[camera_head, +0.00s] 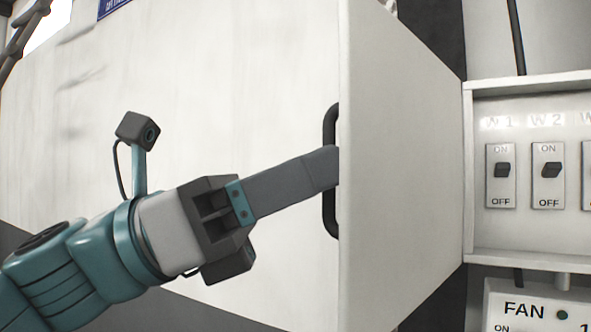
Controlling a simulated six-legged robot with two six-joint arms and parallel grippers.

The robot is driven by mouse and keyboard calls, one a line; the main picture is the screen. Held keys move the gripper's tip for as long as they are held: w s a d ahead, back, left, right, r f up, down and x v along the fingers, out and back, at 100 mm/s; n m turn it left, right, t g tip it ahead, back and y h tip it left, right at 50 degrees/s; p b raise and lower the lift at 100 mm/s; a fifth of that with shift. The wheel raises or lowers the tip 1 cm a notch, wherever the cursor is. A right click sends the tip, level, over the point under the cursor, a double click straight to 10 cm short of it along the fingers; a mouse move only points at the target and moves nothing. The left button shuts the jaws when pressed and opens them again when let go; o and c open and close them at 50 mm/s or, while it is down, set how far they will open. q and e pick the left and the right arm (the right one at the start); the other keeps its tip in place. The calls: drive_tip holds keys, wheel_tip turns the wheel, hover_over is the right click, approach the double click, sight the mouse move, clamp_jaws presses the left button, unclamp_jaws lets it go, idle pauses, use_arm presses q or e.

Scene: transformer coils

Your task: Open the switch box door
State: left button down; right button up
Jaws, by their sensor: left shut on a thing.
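The switch box door (403,165) is a pale panel standing swung out from the box, with its edge toward me. Its black handle (331,215) is a vertical bar on the door's outer, left-facing side. My left gripper (325,168) comes in from the left and is shut on the handle; its fingertips are partly hidden behind the door's edge. The switch box (466,170) is at the right, with its inside showing. My right gripper is not in view.
Inside the box are switches W1 (502,170) and W2 (547,170), and part of another at the picture's right edge. A FAN panel (540,310) sits below the box. A large pale surface (230,90) fills the left background.

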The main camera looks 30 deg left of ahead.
use_arm(q)
drive_tip(key=shift+w+d+f, duration=0.1)
drive_tip(key=shift+w+f, duration=0.05)
drive_tip(key=shift+w, duration=0.05)
drive_tip(key=c, duration=1.2)
unclamp_jaws()
drive_tip(key=shift+w+d, duration=0.1)
drive_tip(key=shift+w, duration=0.1)
drive_tip(key=b+v, duration=0.3)
drive_tip(key=v, duration=0.5)
drive_tip(key=b+v, duration=0.4)
drive_tip(key=v, duration=0.4)
drive_tip(key=shift+s, duration=0.35)
